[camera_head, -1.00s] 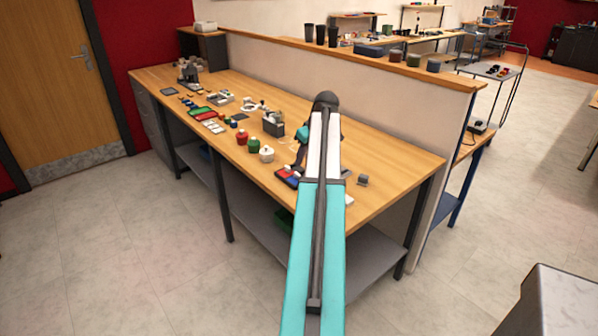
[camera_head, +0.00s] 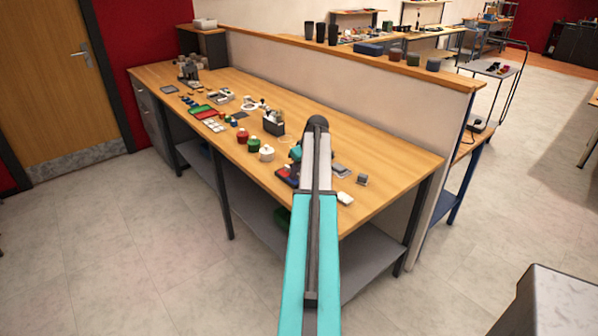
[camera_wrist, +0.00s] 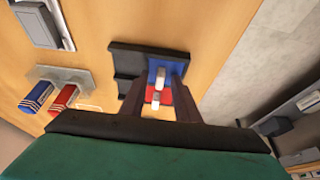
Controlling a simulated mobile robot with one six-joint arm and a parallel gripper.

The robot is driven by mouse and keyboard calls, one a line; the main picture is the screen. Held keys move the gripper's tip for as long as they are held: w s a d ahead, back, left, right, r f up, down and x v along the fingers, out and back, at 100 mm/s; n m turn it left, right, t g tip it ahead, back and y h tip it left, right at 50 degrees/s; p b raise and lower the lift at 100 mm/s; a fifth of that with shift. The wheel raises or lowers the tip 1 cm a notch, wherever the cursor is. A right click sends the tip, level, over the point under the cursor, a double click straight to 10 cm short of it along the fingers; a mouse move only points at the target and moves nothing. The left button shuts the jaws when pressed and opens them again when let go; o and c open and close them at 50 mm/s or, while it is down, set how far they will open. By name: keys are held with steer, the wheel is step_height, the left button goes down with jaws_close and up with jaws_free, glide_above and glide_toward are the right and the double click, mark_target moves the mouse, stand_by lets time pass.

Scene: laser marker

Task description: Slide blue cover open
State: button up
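The blue cover (camera_wrist: 178,68) lies on a black base (camera_wrist: 135,52) in the wrist view, with a small white handle (camera_wrist: 160,77) on it. A red cover (camera_wrist: 165,97) with its own white handle (camera_wrist: 155,103) sits beside it, nearer my wrist. My gripper (camera_wrist: 160,84) is open, with a dark finger on each side of the white handles. I see no contact with a handle. In the head view the red and blue covers (camera_head: 288,172) are small at the table's front edge, and my arm partly hides the area.
On the wooden table (camera_head: 385,155), a grey plate (camera_wrist: 85,76) with blue and red blocks and a grey device (camera_wrist: 38,22) lie left of the covers in the wrist view. A red jar (camera_head: 242,137) and a white jar (camera_head: 266,153) stand nearby. A partition backs the table.

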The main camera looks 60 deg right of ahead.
jaws_close()
steer(key=d, duration=0.1)
steer(key=s+d, duration=0.1)
steer(key=d, duration=0.1)
steer(key=d+b, duration=0.1)
steer(key=d, duration=0.1)
steer(key=shift+s, duration=0.25)
steer(key=shift+s+d, duration=0.25)
steer(key=shift+d, duration=0.2)
jaws_free()
